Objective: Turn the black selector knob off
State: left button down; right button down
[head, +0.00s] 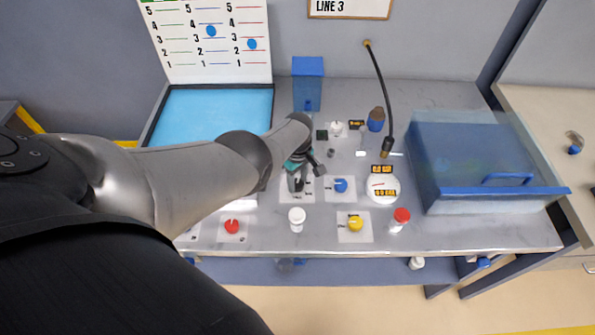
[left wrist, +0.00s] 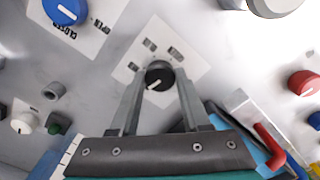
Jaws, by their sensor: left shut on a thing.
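The black selector knob (left wrist: 159,76) sits on a white labelled plate (left wrist: 185,62) in the left wrist view. It has a white pointer line that points toward the lower left of that view. My left gripper (left wrist: 160,82) is shut on the knob, one finger at each side. In the head view my left gripper (head: 298,182) is over the same plate (head: 306,196) and mostly hides the knob. My right gripper is not in view.
A blue knob (head: 341,185) is just right of the plate. A white knob (head: 297,215), yellow knob (head: 355,223), red knob (head: 232,226) and red-capped item (head: 401,216) are nearer the front edge. A gauge (head: 383,188) and clear blue box (head: 470,165) stand right.

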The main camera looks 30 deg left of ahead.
aim_at(298, 183)
pick_arm(q)
jog(key=shift+n, duration=1)
jog(key=shift+w, duration=0.1)
jog(key=shift+c, duration=1.9)
grip_release()
notch_tip(298, 183, up, 3)
jog(key=p, duration=0.3)
jog(key=shift+r, duration=1.15)
notch_tip(298, 183, up, 10)
